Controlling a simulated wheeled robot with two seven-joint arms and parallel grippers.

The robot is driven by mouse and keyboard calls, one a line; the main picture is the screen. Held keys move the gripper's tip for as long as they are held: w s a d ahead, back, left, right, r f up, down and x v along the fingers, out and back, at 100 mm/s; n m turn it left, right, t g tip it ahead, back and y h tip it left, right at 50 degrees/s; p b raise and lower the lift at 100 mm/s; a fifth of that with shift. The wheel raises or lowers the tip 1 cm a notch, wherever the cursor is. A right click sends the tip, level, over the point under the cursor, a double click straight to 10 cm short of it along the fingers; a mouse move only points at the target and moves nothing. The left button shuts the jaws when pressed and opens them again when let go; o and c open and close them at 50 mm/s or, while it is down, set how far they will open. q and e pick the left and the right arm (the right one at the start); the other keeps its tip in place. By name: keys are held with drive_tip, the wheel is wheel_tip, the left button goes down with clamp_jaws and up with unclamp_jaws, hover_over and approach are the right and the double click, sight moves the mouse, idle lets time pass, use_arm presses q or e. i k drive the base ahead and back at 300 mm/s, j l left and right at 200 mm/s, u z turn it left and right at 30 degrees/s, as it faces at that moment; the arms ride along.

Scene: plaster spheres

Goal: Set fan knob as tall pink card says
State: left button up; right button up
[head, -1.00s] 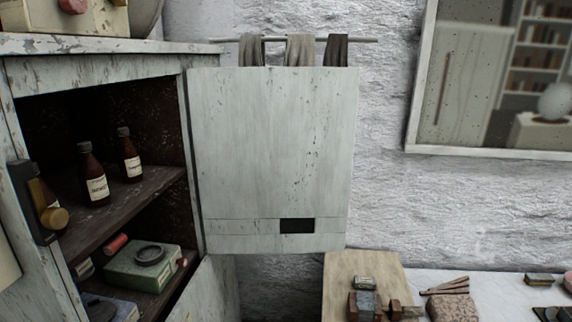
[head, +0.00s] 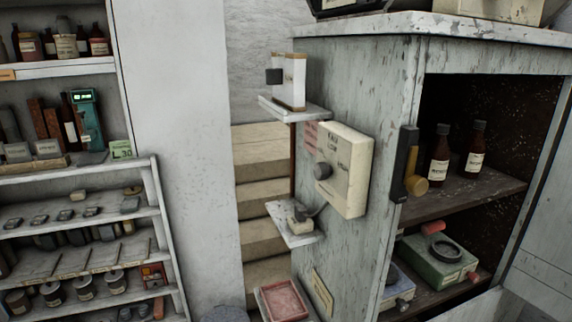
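A cream control box (head: 345,170) is fixed to the left side of the weathered cabinet, with a dark round knob (head: 322,171) on it. Dark lettering on its face is too small and slanted to read surely, and the knob's setting cannot be told. A pink card (head: 310,136) with small lines of text is on the cabinet side at the box's upper left. Its text is not readable and the box may cover part of it. Neither of my grippers is in view.
Small shelves (head: 291,233) stick out from the cabinet side above and below the box. The cabinet (head: 412,60) stands open, with brown bottles (head: 440,155) and a green box (head: 440,262) inside. Crowded shelving (head: 80,172) stands at left. A pink tray (head: 284,300) lies low.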

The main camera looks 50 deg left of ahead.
sight(322, 170)
drive_tip(key=u, duration=1.2)
